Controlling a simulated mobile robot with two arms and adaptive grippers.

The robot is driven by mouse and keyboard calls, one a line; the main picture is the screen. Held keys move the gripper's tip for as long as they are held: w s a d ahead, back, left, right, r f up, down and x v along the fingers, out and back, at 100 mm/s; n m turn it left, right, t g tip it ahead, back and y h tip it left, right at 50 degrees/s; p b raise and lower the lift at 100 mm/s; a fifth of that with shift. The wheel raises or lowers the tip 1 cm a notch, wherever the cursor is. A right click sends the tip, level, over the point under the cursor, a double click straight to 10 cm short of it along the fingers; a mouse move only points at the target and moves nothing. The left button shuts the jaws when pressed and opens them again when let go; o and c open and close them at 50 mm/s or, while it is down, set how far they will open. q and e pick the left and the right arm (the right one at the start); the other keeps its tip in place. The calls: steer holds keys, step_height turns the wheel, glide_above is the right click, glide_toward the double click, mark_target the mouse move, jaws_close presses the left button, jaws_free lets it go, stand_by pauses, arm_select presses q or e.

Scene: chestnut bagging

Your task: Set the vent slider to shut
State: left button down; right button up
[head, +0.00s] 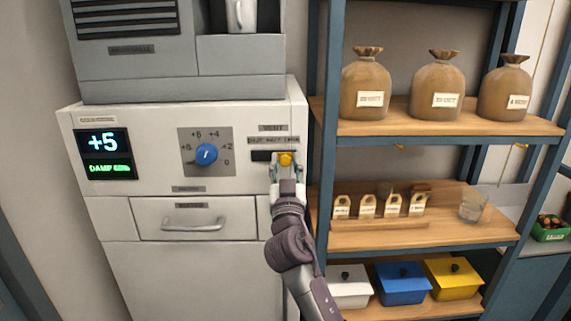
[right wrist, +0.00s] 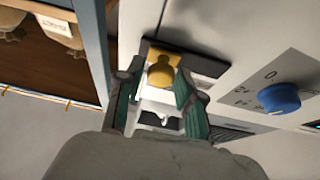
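The vent slider has a yellow knob (head: 286,158) on a dark slot (head: 261,156) at the right of the white machine's front panel. The knob stands toward the slot's right side, below the right end of the small SHUT HALF OPEN label (head: 273,141). My right gripper (head: 286,168) is at the slider, its fingers spread on either side of the knob. In the right wrist view the yellow knob (right wrist: 160,72) sits between the two fingers, with gaps showing beside it. My left gripper is not in view.
A blue dial (head: 206,154) and a display (head: 104,154) reading +5 are left of the slider. A drawer handle (head: 193,224) is below. A shelf rack (head: 317,130) with sacks (head: 366,84) stands close on the right.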

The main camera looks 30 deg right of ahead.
jaws_close()
steer(key=shift+w+a+f, duration=0.1)
steer(key=shift+a, duration=0.05)
steer(key=w+a+b, duration=0.2)
steer(key=a+b, duration=0.1)
steer(key=w+a+b, duration=0.1)
steer(key=a+b, duration=0.1)
steer(key=shift+a+f, duration=0.1)
steer(key=shift+o, duration=0.8)
jaws_free()
steer(key=shift+o, duration=1.4)
steer(key=shift+w+a, duration=0.1)
steer(key=shift+w, duration=0.05)
steer(key=shift+r, duration=0.2)
